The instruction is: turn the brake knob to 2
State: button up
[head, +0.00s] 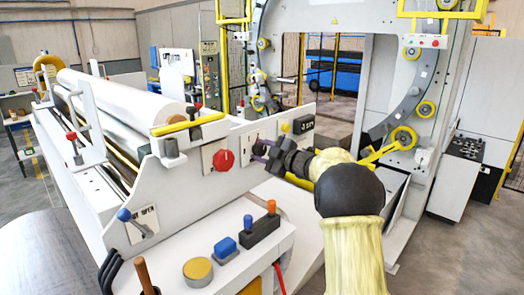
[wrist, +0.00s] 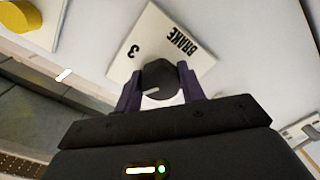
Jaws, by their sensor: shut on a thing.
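The brake knob (wrist: 161,74) is a dark round knob on a white plate (wrist: 150,32) marked BRAKE. The digit 3 shows on the plate up and left of the knob in the wrist view; other digits are not seen. A pale line shows on the knob's lower side. My gripper (wrist: 160,84) is shut on the knob, with one purple finger on each side. In the head view my gripper (head: 260,150) is at the white machine panel and hides most of the knob.
A red knob (head: 223,160) on its own plate is just left of my gripper. A blue-tipped lever (head: 125,215) and a control box with buttons (head: 225,248) are nearer.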

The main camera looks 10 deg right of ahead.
jog(key=o, duration=1)
jog(key=shift+w, duration=0.1)
jog(key=shift+c, duration=0.2)
jog(key=b+v, duration=0.8)
jog(key=v, duration=0.9)
jog(key=shift+s, duration=0.25)
jog(key=shift+f, duration=0.15)
jog(key=shift+w, duration=0.1)
